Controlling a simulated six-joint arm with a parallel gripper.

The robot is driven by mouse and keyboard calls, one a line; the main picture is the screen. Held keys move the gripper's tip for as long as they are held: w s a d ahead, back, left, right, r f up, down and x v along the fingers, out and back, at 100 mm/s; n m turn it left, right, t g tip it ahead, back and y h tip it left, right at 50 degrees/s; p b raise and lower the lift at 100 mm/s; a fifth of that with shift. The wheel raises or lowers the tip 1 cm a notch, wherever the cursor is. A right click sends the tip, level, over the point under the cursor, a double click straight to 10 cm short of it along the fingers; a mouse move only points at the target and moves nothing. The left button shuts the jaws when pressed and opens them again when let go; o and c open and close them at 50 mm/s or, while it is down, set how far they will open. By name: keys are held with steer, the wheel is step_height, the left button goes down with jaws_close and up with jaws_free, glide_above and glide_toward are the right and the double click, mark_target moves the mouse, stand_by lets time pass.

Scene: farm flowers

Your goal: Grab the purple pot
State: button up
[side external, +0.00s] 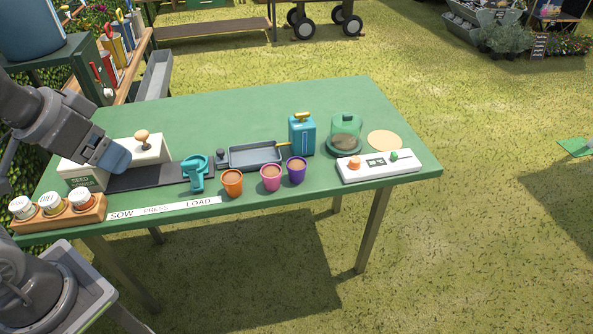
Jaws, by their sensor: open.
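The purple pot (296,171) stands upright near the front edge of the green table, right of the pink pot (270,179) and close beside it. It looks filled with brown soil. An orange pot (232,184) stands further left in the same row. Nothing holds the purple pot. My arm's wrist is over the left end of the table, well left of the pots. I cannot make out my gripper's fingers in this view.
A grey tray (255,154) and a teal can (302,137) stand behind the pots. A teal tool (196,176) is left of them. A white control panel (379,168) and a glass dome (345,133) are to the right. The table's back (240,110) is clear.

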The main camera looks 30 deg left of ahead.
steer(key=shift+o, duration=0.7)
